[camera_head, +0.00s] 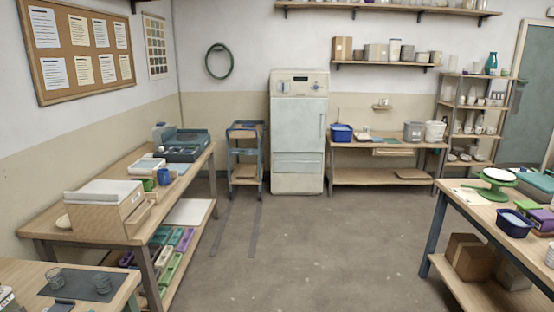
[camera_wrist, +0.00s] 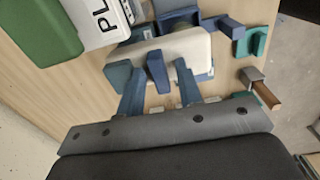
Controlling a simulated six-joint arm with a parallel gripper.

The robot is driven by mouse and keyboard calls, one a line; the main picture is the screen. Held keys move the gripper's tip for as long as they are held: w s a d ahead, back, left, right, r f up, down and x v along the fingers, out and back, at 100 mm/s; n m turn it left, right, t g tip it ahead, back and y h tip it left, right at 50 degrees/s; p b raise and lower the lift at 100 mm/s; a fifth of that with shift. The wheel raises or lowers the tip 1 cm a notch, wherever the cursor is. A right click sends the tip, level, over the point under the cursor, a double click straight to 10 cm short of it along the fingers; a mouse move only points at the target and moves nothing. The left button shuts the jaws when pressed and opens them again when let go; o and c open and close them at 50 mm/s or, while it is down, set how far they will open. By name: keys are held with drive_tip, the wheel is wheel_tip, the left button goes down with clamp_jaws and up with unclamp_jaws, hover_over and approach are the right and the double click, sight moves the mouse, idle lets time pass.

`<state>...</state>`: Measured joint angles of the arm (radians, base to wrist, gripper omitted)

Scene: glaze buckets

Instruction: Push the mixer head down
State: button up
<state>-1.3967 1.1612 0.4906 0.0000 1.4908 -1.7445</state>
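In the wrist view, a cream, rounded oblong body (camera_wrist: 193,49) with a blue bar (camera_wrist: 157,72) across it lies in front of my gripper; it looks like the mixer head. Blue-grey parts show behind and beneath it. My gripper (camera_wrist: 159,84) has two blue fingers, set apart, one on each side of the bar with gaps between. I cannot tell whether the fingertips touch the cream body. Its underside is hidden. In the head view my gripper does not show, and I cannot clearly pick out the mixer.
In the wrist view, a green box (camera_wrist: 38,30) and a white lettered container (camera_wrist: 97,20) stand at upper left. A teal holder (camera_wrist: 251,42) and a brown-tipped piece (camera_wrist: 262,92) lie at right near the table edge. In the head view, the middle floor (camera_head: 310,240) is clear.

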drive_tip(key=shift+r, duration=3.5)
drive_tip(key=shift+f, duration=2)
drive_tip(key=shift+f, duration=0.1)
drive_tip(key=shift+r, duration=5.9)
drive_tip(key=s+d+r+t+y, duration=0.2)
drive_tip(key=s+d+r+y, duration=0.2)
drive_tip(key=d+r, duration=0.2)
drive_tip(key=shift+r, duration=0.55)
drive_tip(key=shift+d, duration=0.1)
